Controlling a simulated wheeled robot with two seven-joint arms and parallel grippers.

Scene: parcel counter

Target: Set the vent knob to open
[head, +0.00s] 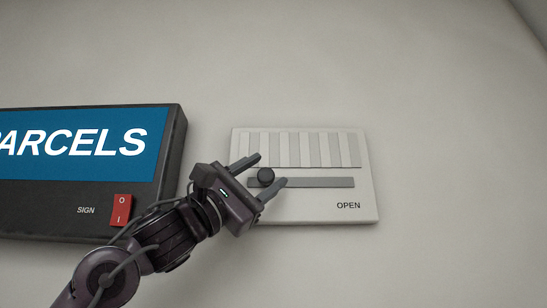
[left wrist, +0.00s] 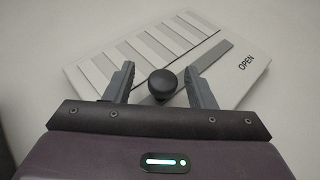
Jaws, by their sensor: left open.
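The vent panel (head: 366,190) is a pale plate on the wall with upright slats and a grey horizontal slot (head: 325,182) below them. The word OPEN is printed under the slot's right end. The round black vent knob (head: 265,175) sits near the slot's left end. My left gripper (head: 272,170) is open, with one finger above and one below the knob. In the left wrist view the knob (left wrist: 162,82) stands between the two fingers, with a gap visible on each side. My right gripper is not in view.
A PARCELS sign box (head: 165,150) is mounted on the wall left of the vent. It carries a red rocker switch (head: 120,210) labelled SIGN, close to my left arm. The wall right of the vent is bare.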

